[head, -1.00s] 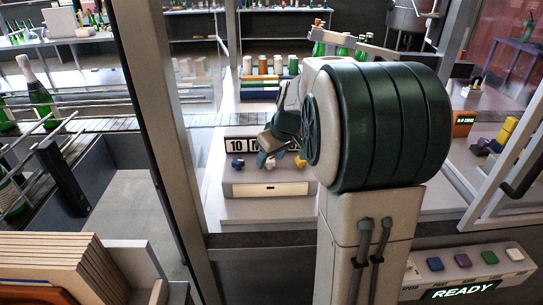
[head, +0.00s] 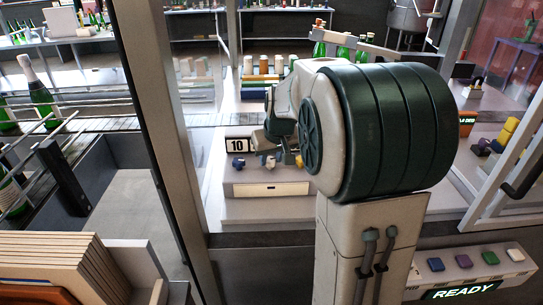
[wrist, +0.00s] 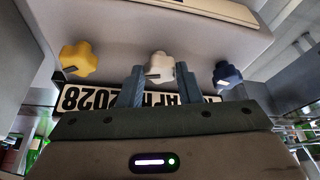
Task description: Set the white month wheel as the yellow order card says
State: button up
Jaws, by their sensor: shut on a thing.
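The white month wheel (wrist: 160,66) is a lobed knob in the middle of a row on the date unit. My gripper (wrist: 160,84) has a finger on each side of it and is shut on it. A yellow wheel (wrist: 78,59) and a dark blue wheel (wrist: 226,74) sit on either side, untouched. The date strip (wrist: 80,98) is upside down in the wrist view and seems to read APR 2028, partly hidden by the fingers. In the head view the day window (head: 237,145) reads 10; my arm hides the month and year. I cannot make out the yellow order card.
A panel with coloured buttons (head: 435,264) and a READY display (head: 463,291) is at the front right. An orange box with a lit display (head: 467,121) is at the right. A grey frame post (head: 160,120) stands left of the date unit.

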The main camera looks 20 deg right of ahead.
jog(key=shift+m+h, duration=0.3)
jog(key=shift+m, duration=0.5)
jog(key=o, duration=1)
jog(key=shift+r, duration=0.1)
jog(key=v, duration=1.3)
jog(key=shift+s+a+r+b, duration=0.15)
jog(key=shift+r+b, duration=0.15)
jog(key=shift+b, duration=0.05)
jog(key=shift+n+g, duration=0.7)
jog(key=shift+n, duration=0.2)
jog(key=s+a+f, duration=0.2)
jog(key=s+f, duration=0.2)
jog(key=s, duration=0.2)
jog(key=s+a+f, duration=0.2)
jog(key=s+f, duration=0.3)
jog(key=s, duration=0.2)
jog(key=s+a+f, duration=0.3)
jog(key=s+f, duration=0.2)
jog(key=s, duration=0.1)
jog(key=shift+s+f, duration=0.15)
jog(key=shift+s, duration=0.1)
